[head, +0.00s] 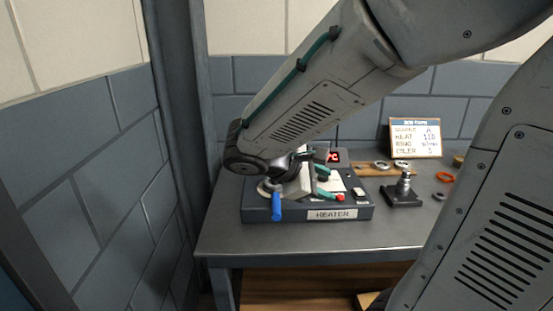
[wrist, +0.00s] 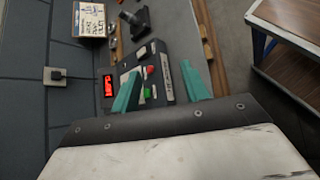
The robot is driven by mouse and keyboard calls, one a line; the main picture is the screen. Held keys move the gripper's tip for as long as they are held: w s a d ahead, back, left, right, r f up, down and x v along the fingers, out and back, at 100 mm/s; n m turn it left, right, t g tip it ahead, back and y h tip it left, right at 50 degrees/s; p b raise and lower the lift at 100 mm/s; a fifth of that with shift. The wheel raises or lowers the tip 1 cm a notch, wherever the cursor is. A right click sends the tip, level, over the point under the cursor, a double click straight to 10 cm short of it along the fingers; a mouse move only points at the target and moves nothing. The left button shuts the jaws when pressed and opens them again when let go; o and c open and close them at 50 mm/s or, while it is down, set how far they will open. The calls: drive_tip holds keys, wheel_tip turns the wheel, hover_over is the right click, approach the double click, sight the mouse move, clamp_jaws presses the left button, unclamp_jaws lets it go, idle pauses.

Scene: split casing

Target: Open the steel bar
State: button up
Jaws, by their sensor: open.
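The dark heater box (head: 290,214), labelled HEATER, sits on the grey bench; it also shows in the wrist view (wrist: 157,62). A blue handle (head: 276,206) stands at its left front, beside a round grey metal part (head: 266,188). I cannot make out for sure which part is the steel bar; my arm hides much of the heater's left half. My gripper (head: 324,184) is over the heater, to the right of the blue handle. Its teal fingers are apart with nothing between them, as the wrist view shows (wrist: 162,84). The handle is not visible in the wrist view.
A black stand with a metal post (head: 403,187) is right of the heater. Pale rings (head: 382,165) lie on a wooden strip behind it, and an orange ring (head: 445,177) farther right. A notice board (head: 415,138) stands at the back. Bench front left (head: 235,236) is clear.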

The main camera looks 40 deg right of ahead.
drive_tip(key=w+a+f+n+t+h, duration=0.1)
drive_tip(key=w+f+n+t+h, duration=0.3)
drive_tip(key=w+n, duration=0.55)
drive_tip(key=w+a+f+n+t+h, duration=0.15)
drive_tip(key=w+n+t, duration=0.45)
drive_tip(key=w, duration=0.6)
drive_tip(key=shift+y, duration=0.25)
drive_tip(key=x, duration=0.7)
drive_tip(key=shift+s+d, duration=0.15)
drive_tip(key=shift+d, duration=0.3)
clamp_jaws()
